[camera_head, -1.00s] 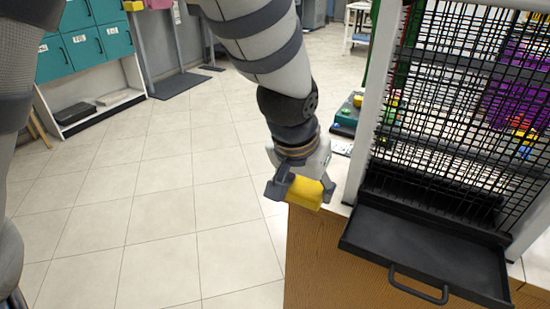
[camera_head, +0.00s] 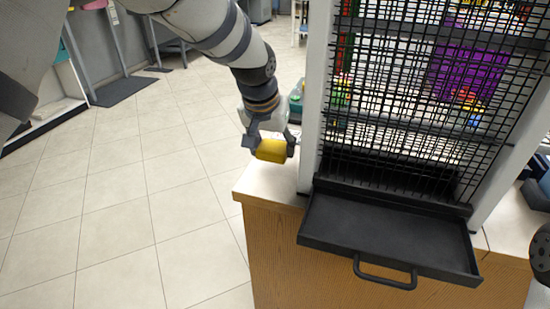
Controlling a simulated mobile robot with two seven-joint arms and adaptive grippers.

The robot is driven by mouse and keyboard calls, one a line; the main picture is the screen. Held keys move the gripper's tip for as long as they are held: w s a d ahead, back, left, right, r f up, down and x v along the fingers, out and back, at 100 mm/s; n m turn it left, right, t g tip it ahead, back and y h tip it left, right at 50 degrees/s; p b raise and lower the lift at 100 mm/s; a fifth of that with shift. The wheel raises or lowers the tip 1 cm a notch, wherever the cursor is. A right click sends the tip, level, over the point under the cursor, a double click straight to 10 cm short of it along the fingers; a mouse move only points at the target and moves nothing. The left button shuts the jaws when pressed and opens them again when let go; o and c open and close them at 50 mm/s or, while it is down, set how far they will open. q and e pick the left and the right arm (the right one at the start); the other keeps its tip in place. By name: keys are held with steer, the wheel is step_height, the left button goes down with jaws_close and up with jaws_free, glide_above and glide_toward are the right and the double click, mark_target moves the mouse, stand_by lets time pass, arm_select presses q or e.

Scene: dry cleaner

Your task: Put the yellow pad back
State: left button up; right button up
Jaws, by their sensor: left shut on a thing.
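The yellow pad (camera_head: 272,151) is a small yellow block held between the fingers of my left gripper (camera_head: 270,145). The gripper is shut on it, in the air near the left end of the wooden counter (camera_head: 252,190), left of the black wire grille. The pad looks level and apart from the counter top. My left arm comes down from the top left. A dark piece at the right edge may be part of my right arm, but no right gripper shows.
The black grille (camera_head: 420,100) stands on the counter in a grey frame (camera_head: 313,100). A black tray (camera_head: 390,230) with a handle (camera_head: 385,275) juts out below it. Coloured items show behind the grille. Tiled floor (camera_head: 120,220) lies open at left.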

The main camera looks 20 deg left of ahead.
mark_target(273, 170)
arm_select(q)
steer(key=shift+w+f, duration=0.3)
steer(key=shift+f, duration=0.1)
steer(key=shift+s+a+x, duration=0.1)
steer(key=shift+s+x, duration=0.05)
steer(key=shift+x, duration=0.75)
steer(key=shift+s+a+x, duration=0.15)
steer(key=shift+x, duration=0.75)
arm_select(e)
steer(key=shift+s+f, duration=0.35)
arm_select(q)
steer(key=shift+f, duration=0.2)
steer(key=shift+f, duration=0.1)
steer(key=o, duration=1.2)
